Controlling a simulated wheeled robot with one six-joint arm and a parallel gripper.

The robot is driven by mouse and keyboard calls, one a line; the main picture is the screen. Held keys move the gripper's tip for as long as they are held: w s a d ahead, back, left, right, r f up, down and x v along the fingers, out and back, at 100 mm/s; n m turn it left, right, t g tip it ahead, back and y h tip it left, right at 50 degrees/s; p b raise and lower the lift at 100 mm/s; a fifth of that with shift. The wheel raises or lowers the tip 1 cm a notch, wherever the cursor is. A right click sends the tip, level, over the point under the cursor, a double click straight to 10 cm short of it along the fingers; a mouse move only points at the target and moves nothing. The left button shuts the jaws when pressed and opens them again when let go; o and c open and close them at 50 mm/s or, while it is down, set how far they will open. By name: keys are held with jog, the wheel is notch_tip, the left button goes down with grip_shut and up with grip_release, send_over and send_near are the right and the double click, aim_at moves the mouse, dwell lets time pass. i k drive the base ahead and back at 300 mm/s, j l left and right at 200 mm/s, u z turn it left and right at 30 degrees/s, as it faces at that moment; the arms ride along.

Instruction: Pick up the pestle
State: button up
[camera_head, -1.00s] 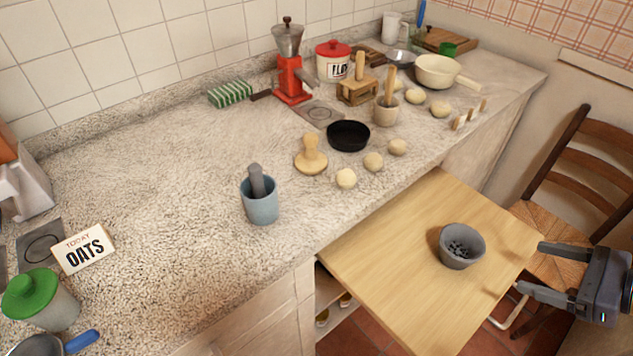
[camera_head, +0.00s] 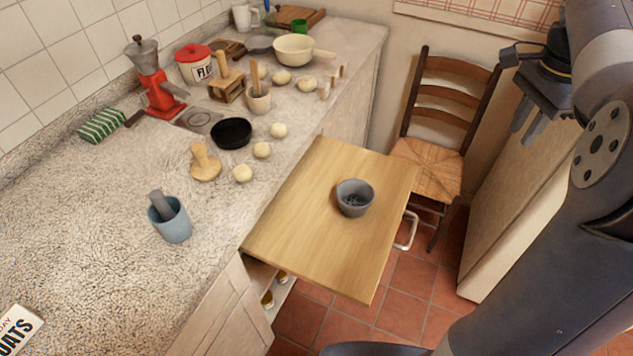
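A grey pestle (camera_head: 161,205) stands tilted in a blue-grey mortar (camera_head: 172,228) on the speckled counter at the left; its lower end is hidden inside. A second, wooden pestle-like stick (camera_head: 256,76) stands in a small beige cup or mortar (camera_head: 259,101) further back. My gripper (camera_head: 522,132) is at the upper right, raised in front of the chair and wall, with its fingers pointing down. Its two fingers show apart with nothing between them. It is far to the right of both pestles.
A wooden pull-out board (camera_head: 306,230) juts from the counter, bearing a grey bowl (camera_head: 355,197) with dark pieces. A chair (camera_head: 437,145) is behind the board.

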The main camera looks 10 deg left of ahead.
aim_at(157, 196)
jog(key=j+u, duration=0.1)
jog(key=u, duration=0.85)
jog(key=j+u, duration=0.1)
jog(key=u, duration=0.4)
jog(key=i+u, duration=0.1)
jog(key=u, duration=0.85)
jog(key=i+j, duration=0.05)
